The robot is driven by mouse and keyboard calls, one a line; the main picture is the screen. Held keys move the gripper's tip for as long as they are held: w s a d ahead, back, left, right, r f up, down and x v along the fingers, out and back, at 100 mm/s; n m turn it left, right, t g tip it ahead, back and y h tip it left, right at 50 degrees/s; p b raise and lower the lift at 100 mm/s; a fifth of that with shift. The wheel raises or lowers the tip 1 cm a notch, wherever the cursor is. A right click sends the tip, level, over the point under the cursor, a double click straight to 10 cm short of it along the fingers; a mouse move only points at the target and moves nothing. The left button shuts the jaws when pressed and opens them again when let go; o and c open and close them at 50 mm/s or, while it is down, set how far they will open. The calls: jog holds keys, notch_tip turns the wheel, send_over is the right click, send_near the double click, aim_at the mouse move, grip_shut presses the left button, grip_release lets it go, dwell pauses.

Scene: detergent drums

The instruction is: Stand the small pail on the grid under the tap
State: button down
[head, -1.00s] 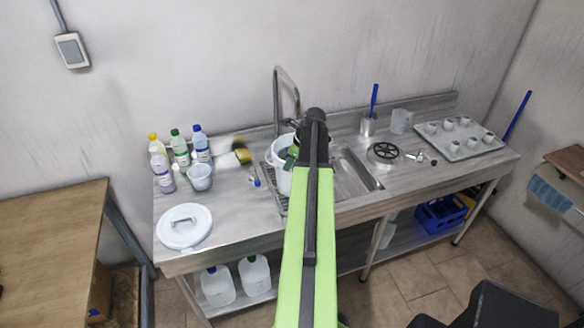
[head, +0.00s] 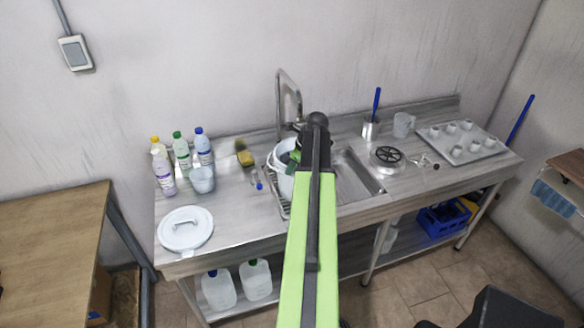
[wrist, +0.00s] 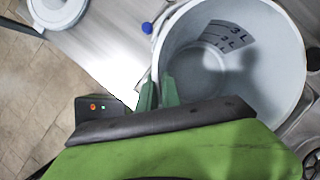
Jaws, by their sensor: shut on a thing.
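The small pail (head: 284,185) is white and stands at the left of the sink, below the tap (head: 287,95), partly hidden behind my arm. The wrist view looks down into the pail (wrist: 195,62), which is empty, with dark litre marks on its inner wall. My gripper (wrist: 158,93) is shut on the near left part of its rim, with green fingers; in the head view the gripper (head: 296,156) is mostly hidden. The grid (head: 268,182) shows beside the pail. I cannot tell whether the pail's base touches it.
The sink basin (head: 354,178) is right of my arm. Farther right are a black-spoked wheel (head: 388,155) and a tray of cups (head: 462,142).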

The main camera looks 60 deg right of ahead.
jog(key=shift+f, duration=0.3)
jog(key=c, duration=1.5)
grip_release()
jog(key=shift+o, duration=0.2)
jog(key=shift+r, duration=0.15)
jog(key=p+v, duration=1.5)
jog(key=v, duration=0.2)
jog(key=shift+p, duration=0.35)
jog(key=shift+r, duration=0.1)
